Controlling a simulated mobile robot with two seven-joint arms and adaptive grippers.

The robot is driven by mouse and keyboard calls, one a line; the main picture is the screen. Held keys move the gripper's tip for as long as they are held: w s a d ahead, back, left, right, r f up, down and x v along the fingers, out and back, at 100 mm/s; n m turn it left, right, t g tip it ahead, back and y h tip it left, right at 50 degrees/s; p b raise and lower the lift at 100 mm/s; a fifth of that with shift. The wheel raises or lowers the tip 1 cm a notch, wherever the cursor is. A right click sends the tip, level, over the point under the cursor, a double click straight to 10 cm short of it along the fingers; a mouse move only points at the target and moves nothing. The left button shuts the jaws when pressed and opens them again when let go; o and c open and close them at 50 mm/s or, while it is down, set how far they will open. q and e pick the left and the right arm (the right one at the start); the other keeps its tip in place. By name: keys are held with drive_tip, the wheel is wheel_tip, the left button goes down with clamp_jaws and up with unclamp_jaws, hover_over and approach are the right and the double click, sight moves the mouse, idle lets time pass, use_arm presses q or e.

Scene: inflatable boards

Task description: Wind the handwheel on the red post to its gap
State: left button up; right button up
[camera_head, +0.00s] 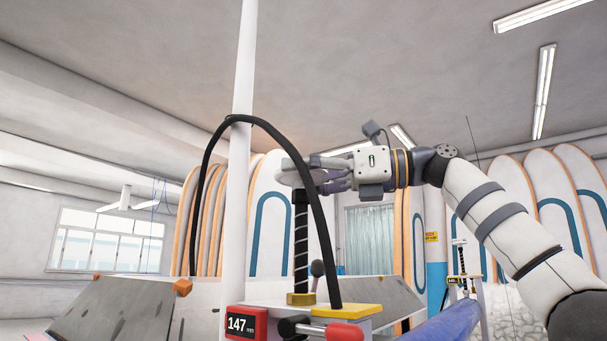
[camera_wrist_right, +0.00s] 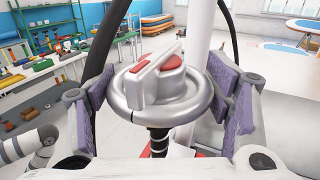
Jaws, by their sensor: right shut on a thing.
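The handwheel (camera_wrist_right: 160,98) is a silver disc with a raised bar grip and red inserts; a dark notch shows on its near rim. In the head view its pale edge (camera_head: 291,172) sits on top of a black threaded screw (camera_head: 301,235). The post's red display box (camera_head: 246,323) reads 147 mm. My right gripper (camera_head: 318,175) reaches in from the right at the wheel's height. My left gripper is out of view.
A white pole (camera_head: 240,150) and an arching black hose (camera_head: 321,220) stand close to the wheel. A red-ended lever (camera_head: 343,331) is at the base. A similar second post (camera_head: 460,270) stands farther right. Boards (camera_head: 553,205) line the back wall.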

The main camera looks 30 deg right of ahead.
drive_tip(key=shift+w+a+f, duration=0.15)
drive_tip(key=shift+w+f, duration=0.15)
drive_tip(key=shift+f, duration=0.2)
drive_tip(key=o, duration=1)
drive_tip(key=shift+o, duration=0.9)
drive_tip(key=shift+s+a, duration=0.1)
drive_tip(key=shift+a, duration=0.1)
drive_tip(key=shift+d+r, duration=0.1)
drive_tip(key=shift+d, duration=0.3)
drive_tip(key=shift+a+r, duration=0.1)
drive_tip(key=shift+s+r, duration=0.1)
drive_tip(key=shift+s, duration=0.15)
drive_tip(key=v, duration=1.1)
drive_tip(key=shift+d, duration=0.4)
